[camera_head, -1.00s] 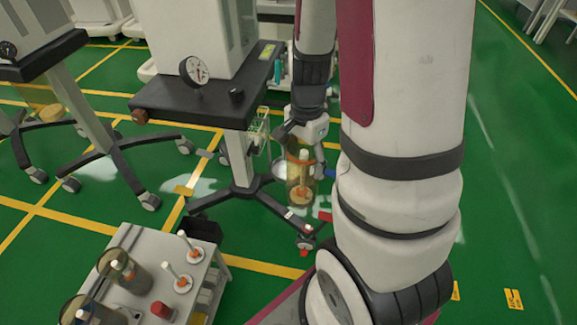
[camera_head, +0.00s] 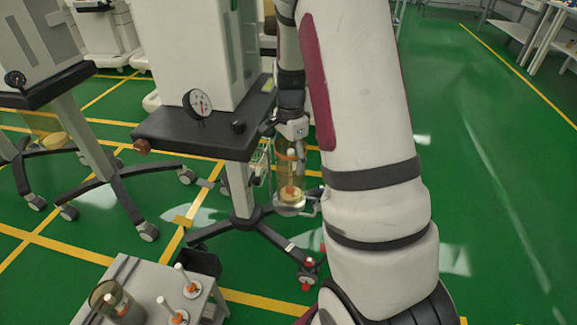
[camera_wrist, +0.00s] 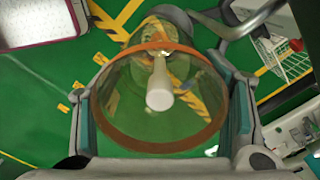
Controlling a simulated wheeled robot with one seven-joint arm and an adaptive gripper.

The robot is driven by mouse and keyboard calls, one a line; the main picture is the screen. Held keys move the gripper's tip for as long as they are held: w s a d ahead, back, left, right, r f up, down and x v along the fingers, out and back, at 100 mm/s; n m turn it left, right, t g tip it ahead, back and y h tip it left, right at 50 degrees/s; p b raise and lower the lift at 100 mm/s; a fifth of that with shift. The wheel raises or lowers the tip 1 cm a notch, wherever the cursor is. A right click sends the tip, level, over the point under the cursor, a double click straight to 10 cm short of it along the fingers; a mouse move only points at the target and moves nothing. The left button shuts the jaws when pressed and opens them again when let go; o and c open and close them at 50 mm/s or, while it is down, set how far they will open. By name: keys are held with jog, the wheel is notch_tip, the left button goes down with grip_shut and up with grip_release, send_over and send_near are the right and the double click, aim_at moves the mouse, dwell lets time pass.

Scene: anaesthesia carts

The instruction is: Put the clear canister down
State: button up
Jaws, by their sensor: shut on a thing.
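The clear canister (camera_head: 291,172) hangs upright below my gripper (camera_head: 290,142), beside the post of the black-topped anaesthesia cart (camera_head: 185,140). Its base is pale yellow. A metal bracket (camera_head: 312,206) shows at the canister's lower end; I cannot tell whether the two touch. In the wrist view, the canister (camera_wrist: 160,143) shows its orange rim and a white stem inside. The fingers of my gripper (camera_wrist: 161,112) lie on either side of it, shut on it.
A small grey table (camera_head: 150,278) at the lower left bears another canister (camera_head: 110,300) and white posts on discs. A wire basket (camera_head: 260,162) hangs by the cart post. The cart's wheeled legs (camera_head: 280,232) spread below. Green floor is open at the right.

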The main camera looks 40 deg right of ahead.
jog(key=shift+w+d, duration=0.15)
jog(key=shift+w, duration=0.25)
jog(key=shift+w+f+b, duration=0.15)
jog(key=shift+f+b, duration=0.35)
jog(key=shift+f, duration=1.4)
jog(key=o, duration=1.9)
jog(key=shift+c, duration=0.2)
